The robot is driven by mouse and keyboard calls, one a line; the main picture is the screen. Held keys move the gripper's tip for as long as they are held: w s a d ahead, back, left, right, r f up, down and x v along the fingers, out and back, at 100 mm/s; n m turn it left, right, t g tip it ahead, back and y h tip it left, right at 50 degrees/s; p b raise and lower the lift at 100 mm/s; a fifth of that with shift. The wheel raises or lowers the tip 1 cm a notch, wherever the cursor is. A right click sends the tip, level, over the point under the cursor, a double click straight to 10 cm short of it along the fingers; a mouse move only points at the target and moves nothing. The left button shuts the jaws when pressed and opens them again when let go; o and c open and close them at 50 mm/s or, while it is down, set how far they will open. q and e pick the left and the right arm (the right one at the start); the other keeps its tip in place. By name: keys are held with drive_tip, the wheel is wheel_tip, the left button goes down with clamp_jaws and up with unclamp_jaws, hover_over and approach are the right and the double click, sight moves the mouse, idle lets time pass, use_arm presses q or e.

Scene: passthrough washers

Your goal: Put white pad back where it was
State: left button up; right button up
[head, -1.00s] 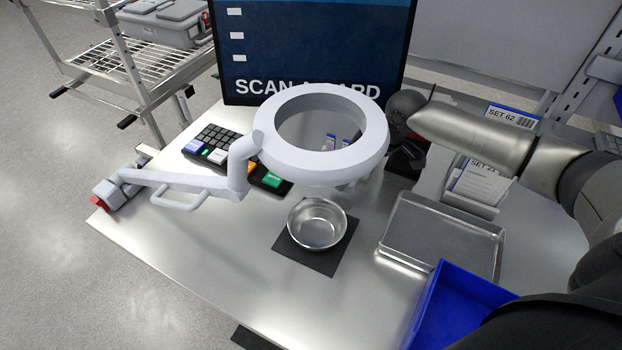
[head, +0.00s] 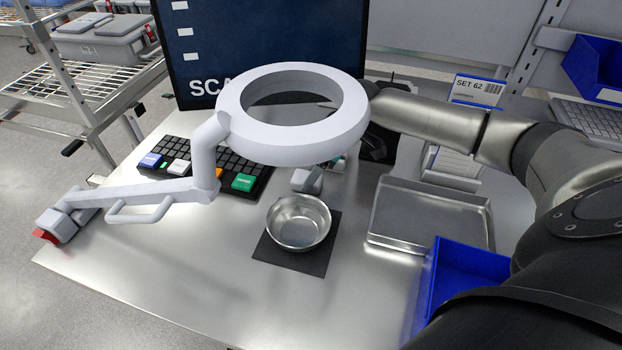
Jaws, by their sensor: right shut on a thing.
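My right arm comes in from the right, and its wrist reaches behind the white ring lamp (head: 345,128). My right gripper (head: 342,104) is mostly hidden by the ring. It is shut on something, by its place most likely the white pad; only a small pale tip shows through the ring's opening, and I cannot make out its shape. A small light grey block (head: 306,180) stands under the ring, behind the bowl; I cannot tell what it is. A steel bowl (head: 299,222) sits on a dark square mat (head: 290,262). My left gripper is not in view.
A keypad (head: 243,182) lies left, under the lamp's arm. A screen (head: 262,35) stands behind. To the right are an empty metal tray (head: 430,218), a blue bin (head: 470,262) and a SET 62 card (head: 476,90). The steel table's front is clear.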

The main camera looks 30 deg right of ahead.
drive_tip(key=shift+f, duration=0.1)
drive_tip(key=o, duration=1.2)
drive_tip(key=p+v, duration=0.2)
drive_tip(key=v, duration=1)
